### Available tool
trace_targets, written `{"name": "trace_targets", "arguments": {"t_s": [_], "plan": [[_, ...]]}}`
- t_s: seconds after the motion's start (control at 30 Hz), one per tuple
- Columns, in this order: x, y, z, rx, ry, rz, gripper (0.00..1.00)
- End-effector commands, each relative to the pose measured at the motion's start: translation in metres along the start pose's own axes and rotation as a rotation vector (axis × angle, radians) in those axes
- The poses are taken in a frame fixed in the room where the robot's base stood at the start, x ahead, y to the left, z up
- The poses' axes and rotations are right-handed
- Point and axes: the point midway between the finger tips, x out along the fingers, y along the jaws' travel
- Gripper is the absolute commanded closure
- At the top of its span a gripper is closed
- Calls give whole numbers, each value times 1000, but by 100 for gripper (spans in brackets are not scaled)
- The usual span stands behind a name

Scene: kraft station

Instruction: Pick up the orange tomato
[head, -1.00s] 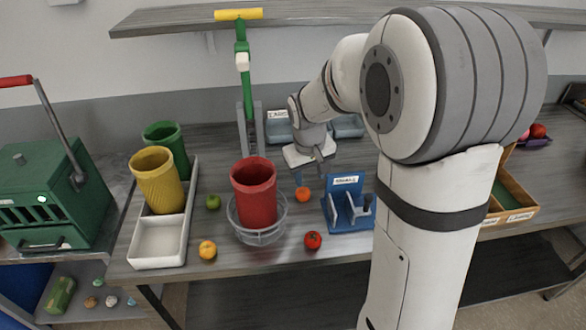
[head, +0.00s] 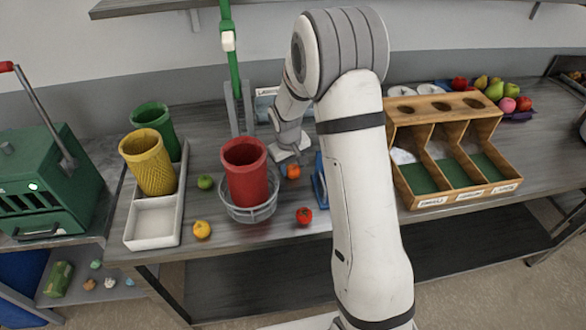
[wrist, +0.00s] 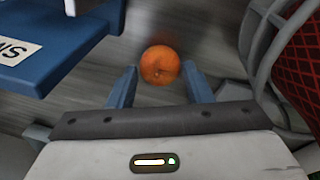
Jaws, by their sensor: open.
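The orange tomato (wrist: 160,65) lies on the grey table, just beyond and between my fingertips in the wrist view. In the head view the tomato (head: 293,171) sits between the red cup's basket and the blue holder. My gripper (wrist: 158,75) is open, its two blue-grey fingers apart with nothing held between them. In the head view my gripper (head: 292,158) is close behind the tomato, its fingers mostly hidden. Whether a finger touches the tomato cannot be told.
A red cup (head: 245,172) in a wire basket (head: 252,213) stands close on one side, a blue holder (wrist: 50,50) on the other. A red tomato (head: 304,215), a yellow one (head: 202,229) and a green one (head: 206,182) lie nearby. A wooden bin (head: 400,180) stands right.

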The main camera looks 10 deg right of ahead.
Motion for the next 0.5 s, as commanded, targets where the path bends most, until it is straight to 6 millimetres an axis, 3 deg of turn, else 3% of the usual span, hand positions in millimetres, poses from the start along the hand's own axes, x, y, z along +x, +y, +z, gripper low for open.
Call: {"name": "trace_targets", "arguments": {"t_s": [0.13,0.37,0.5], "plan": [[12,0,1,0,-1,-1,54],[14,0,1,0,-1,-1,54],[14,0,1,0,0,-1,65]]}}
